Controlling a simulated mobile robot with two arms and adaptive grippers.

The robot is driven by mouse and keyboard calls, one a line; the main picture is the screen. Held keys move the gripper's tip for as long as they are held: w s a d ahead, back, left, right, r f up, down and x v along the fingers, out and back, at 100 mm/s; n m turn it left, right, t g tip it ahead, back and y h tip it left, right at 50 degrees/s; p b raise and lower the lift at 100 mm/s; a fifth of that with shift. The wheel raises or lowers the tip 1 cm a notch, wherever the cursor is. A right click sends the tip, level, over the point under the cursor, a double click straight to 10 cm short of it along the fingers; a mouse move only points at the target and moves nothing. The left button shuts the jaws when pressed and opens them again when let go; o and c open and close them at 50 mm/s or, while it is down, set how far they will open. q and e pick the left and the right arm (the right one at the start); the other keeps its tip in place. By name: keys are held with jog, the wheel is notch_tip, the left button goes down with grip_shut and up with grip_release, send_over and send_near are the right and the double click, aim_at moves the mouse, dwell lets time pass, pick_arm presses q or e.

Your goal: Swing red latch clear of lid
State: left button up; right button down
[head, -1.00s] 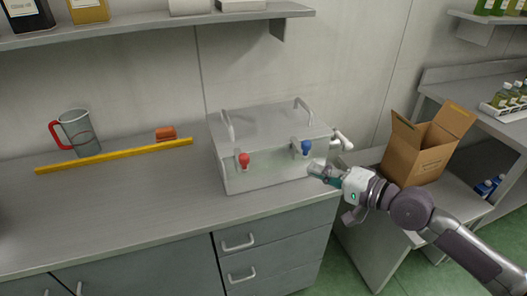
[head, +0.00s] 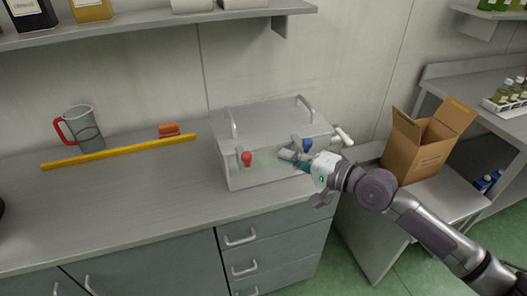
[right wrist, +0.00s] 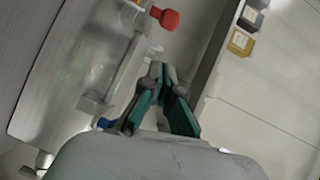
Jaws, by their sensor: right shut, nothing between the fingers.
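The red latch (head: 246,159) is a red knob on a small metal arm at the front left of the grey metal box's lid (head: 268,117). It shows in the right wrist view (right wrist: 168,18) beyond my fingertips. The blue latch (head: 307,146) is at the front right of the lid, partly hidden by my gripper; a bit of it shows in the right wrist view (right wrist: 104,123). My right gripper (head: 284,155) is shut and empty in front of the box, between the two latches, apart from the red one. My left gripper is not in view.
A yellow bar (head: 120,152), a clear jug with a red handle (head: 84,130) and an orange block (head: 169,130) lie to the left on the counter. An open cardboard box (head: 418,149) stands at the right.

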jog(key=w+a+f+p, duration=0.1)
jog(key=a+p, duration=0.2)
jog(key=a, duration=0.3)
jog(key=shift+w, duration=0.15)
jog(key=shift+f, duration=0.1)
